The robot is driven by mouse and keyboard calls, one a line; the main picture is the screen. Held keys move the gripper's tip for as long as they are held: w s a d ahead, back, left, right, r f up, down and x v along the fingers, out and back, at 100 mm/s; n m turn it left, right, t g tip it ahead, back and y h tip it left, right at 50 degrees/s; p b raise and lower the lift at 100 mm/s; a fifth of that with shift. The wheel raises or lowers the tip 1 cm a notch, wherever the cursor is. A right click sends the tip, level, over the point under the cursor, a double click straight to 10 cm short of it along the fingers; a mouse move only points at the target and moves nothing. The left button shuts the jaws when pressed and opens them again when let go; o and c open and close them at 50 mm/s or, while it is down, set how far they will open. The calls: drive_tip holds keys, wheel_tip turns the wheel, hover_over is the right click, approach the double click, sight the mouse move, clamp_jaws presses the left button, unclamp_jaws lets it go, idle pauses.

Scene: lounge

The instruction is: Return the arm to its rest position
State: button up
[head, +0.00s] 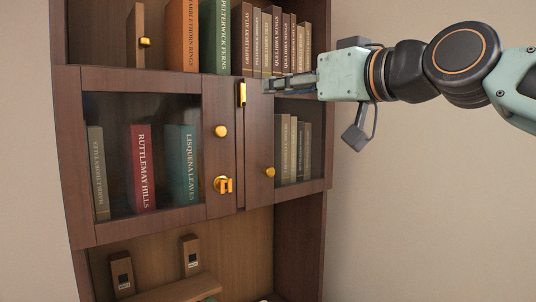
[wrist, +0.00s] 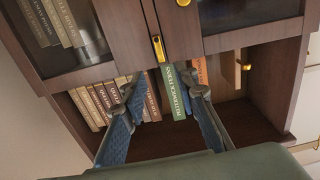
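My gripper (head: 268,84) is held out in front of the dark wood cabinet (head: 140,80), near the top of its doors, in the head view. In the wrist view its two fingers (wrist: 162,95) are spread apart. Nothing shows held between them; the shelf with books lies behind. Whether a fingertip touches the cabinet cannot be told. My arm reaches in from the right side of the head view, stretched nearly level.
The left glass door (head: 222,155) and right door (head: 257,150) look shut. Brass knobs (head: 221,131), a brass bolt (head: 242,94) and a brass latch (head: 223,185) stick out. Books (head: 182,35) stand on the upper shelf. Bare wall (head: 430,210) is at right.

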drive_tip(key=s+d+f+m+g+h+p, duration=0.2)
drive_tip(key=s+f, duration=0.4)
drive_tip(key=f, duration=0.6)
drive_tip(key=s+d+f+m+g+h+p, duration=0.2)
drive_tip(key=s+f, duration=0.4)
drive_tip(key=f, duration=0.7)
drive_tip(key=s+d+f+m+g+h+p, duration=0.3)
drive_tip(key=s+f+g+h, duration=0.2)
drive_tip(key=f, duration=0.7)
drive_tip(key=shift+s+d+f+h, duration=0.2)
drive_tip(key=shift+s+f+h, duration=0.25)
drive_tip(key=shift+s, duration=0.35)
drive_tip(key=shift+o, duration=0.8)
drive_tip(key=shift+r, duration=0.1)
